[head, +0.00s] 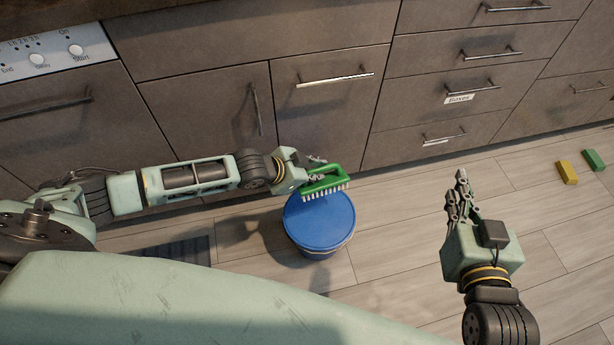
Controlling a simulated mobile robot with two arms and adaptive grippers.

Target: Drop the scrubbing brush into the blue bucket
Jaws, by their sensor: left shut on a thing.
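The scrubbing brush (324,182) is green with white bristles pointing down. My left gripper (314,172) is shut on it and holds it over the far part of the blue bucket (321,226). The bucket stands upright on the floor, close to the cabinet fronts. Its round top shows as an even blue, and I cannot tell how deep it is inside. The brush appears above the rim; the exact gap is not clear. My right gripper (460,190) is empty, right of the bucket, with its fingers seen close together.
Brown cabinets with drawers (455,95) and metal handles run along the back. A yellow block (567,172) and a green block (594,159) lie on the floor at the far right. A dark grille (180,249) is at the left.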

